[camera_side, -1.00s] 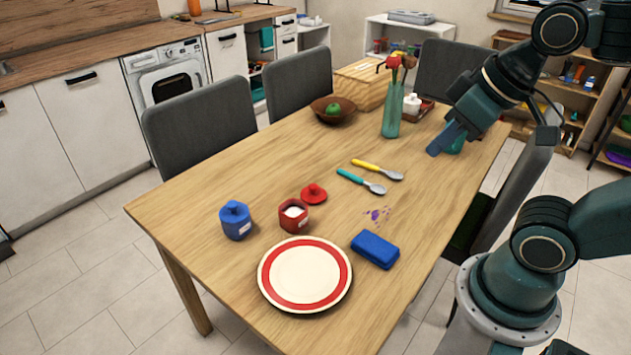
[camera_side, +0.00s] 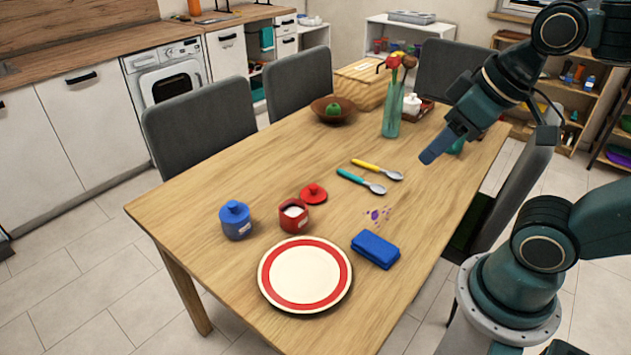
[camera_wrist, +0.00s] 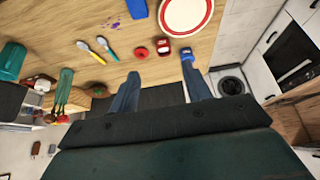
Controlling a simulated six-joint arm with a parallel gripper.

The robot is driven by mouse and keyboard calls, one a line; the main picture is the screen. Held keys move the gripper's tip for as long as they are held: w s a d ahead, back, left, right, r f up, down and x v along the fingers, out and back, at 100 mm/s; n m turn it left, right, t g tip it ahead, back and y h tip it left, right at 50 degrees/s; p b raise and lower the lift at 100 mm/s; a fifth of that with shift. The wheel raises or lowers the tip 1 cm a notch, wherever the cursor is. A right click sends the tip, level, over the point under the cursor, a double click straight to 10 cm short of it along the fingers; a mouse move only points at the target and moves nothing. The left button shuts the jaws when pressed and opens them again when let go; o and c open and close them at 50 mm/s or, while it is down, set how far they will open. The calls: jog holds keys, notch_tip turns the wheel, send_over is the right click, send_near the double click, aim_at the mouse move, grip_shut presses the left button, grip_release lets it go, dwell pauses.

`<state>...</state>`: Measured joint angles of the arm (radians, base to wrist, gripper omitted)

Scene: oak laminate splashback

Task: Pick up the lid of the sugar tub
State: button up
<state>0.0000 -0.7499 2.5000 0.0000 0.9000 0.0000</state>
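The open red tub (camera_side: 294,218) with white contents and a pale label stands on the table; its label is too small to read. A red lid (camera_side: 314,194) with a knob lies on the table just behind it, beside the tub. In the wrist view the red lid (camera_wrist: 141,51) and red tub (camera_wrist: 163,54) are side by side. A blue tub (camera_side: 236,224) with its blue lid on stands to the left. My gripper (camera_side: 429,157) is above the table, right of the spoons and well away from the lid. In the wrist view my gripper (camera_wrist: 161,88) has its fingers apart, with nothing between them.
A red-rimmed plate (camera_side: 264,283) and a blue block (camera_side: 375,249) are at the near end. A teal spoon (camera_side: 352,177) and a yellow spoon (camera_side: 369,166) lie mid-table. A vase (camera_side: 391,120), a bowl (camera_side: 324,111) and a wooden box (camera_side: 364,91) stand at the far end.

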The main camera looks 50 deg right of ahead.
jog(key=o, duration=0.9)
jog(key=w+d+f+m+g, duration=0.1)
jog(key=w+d+m+g, duration=0.3)
jog(key=w, duration=0.7)
jog(key=w+d+f+m+t, duration=0.1)
jog(key=w+m, duration=0.5)
jog(key=w, duration=0.4)
jog(key=w+d+f+m+g, duration=0.1)
jog(key=w+d+f+m, duration=0.1)
jog(key=w+f, duration=0.2)
jog(key=w+d+f+m, duration=0.3)
jog(key=w+f, duration=0.2)
jog(key=f, duration=0.3)
jog(key=w+d+f+m+g, duration=0.1)
jog(key=w+d+f+m, duration=0.2)
jog(key=f, duration=0.4)
jog(key=shift+w+d+g, duration=0.15)
jog(key=shift+w+g, duration=0.15)
jog(key=shift+w, duration=0.55)
